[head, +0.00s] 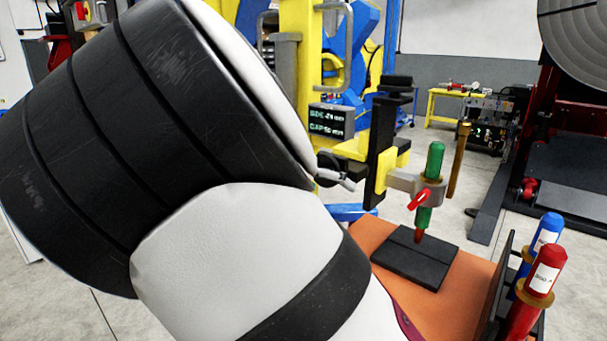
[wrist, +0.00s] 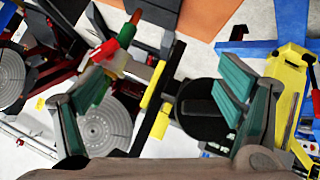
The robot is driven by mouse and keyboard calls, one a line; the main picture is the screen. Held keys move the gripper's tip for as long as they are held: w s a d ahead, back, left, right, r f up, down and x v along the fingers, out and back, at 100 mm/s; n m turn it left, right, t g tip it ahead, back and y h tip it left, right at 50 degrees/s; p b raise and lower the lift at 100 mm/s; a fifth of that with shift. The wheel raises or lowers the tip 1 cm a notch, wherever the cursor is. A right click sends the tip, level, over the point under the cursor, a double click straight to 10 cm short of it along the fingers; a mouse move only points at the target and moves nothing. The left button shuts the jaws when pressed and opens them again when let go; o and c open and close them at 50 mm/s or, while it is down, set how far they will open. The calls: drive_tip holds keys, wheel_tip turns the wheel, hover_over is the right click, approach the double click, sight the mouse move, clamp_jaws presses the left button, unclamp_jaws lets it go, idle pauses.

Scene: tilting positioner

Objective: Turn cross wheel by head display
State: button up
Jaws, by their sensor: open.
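The head display (head: 328,120) is a small dark screen on the yellow column. It shows a SIDE line and a GAP line in small light text, hard to read exactly. A black round wheel, apparently the cross wheel (wrist: 192,122), shows in the wrist view, right of the black and yellow slide (wrist: 161,110). My gripper (wrist: 160,95) is open. Its green-padded fingers stand apart, with the wheel nearer the right finger. I see no grip on it. In the head view my arm hides most of the gripper and wheel area. The green torch (head: 436,160) is held upright in a clamp.
A dark plate (head: 415,262) lies on the orange table (head: 470,275) below the torch. A red clamp lever (head: 418,200) sticks out near the torch.

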drive_tip(key=w+a+r+t+h, duration=0.2)
drive_tip(key=a+r+t, duration=0.2)
drive_tip(key=a, duration=0.7)
drive_tip(key=x, duration=1.4)
drive_tip(key=shift+d+f, duration=0.1)
drive_tip(key=shift+f, duration=0.05)
drive_tip(key=c, duration=0.9)
